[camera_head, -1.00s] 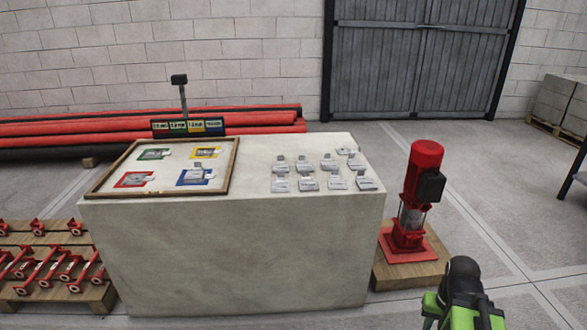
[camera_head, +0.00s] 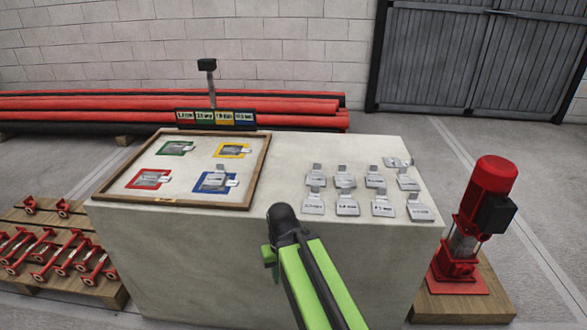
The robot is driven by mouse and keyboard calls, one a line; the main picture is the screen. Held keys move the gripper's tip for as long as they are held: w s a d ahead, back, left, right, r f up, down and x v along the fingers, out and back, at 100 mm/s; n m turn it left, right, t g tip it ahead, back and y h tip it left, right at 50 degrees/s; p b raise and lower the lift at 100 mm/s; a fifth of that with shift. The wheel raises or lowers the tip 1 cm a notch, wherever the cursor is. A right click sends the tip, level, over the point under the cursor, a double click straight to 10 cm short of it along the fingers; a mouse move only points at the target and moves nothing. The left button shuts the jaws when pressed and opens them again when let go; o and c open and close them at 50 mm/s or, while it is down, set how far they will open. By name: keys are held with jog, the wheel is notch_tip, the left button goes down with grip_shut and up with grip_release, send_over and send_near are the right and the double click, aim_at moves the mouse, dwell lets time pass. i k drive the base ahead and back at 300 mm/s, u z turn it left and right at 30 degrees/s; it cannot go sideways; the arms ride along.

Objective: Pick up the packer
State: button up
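Several small grey metal plates with tabs, which look like the packers, lie in rows on the right half of the concrete block's top; one front plate (camera_head: 347,205) bears a label too small to read. Another grey plate (camera_head: 215,182) lies on the blue square in the wooden-framed tray (camera_head: 255,168) at left. Grey pieces also lie on the red, green and yellow squares. My gripper (camera_head: 283,222) is the black end of my green arm, in front of the block's front edge, left of the plate rows. Its fingers cannot be made out, and no plate shows in it.
The concrete block (camera_head: 270,265) fills the middle. A small label stand (camera_head: 216,117) rises behind the tray. A red pump (camera_head: 476,225) stands on a wooden base at right. A pallet of red parts (camera_head: 60,260) is at left, red pipes (camera_head: 300,105) behind.

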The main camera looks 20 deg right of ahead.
aim_at(342, 179)
jog(key=u, duration=0.4)
jog(key=i, duration=0.65)
jog(key=u, duration=0.5)
jog(key=k, duration=0.9)
jog(key=u, duration=0.15)
jog(key=i, duration=0.8)
jog(key=z, duration=0.05)
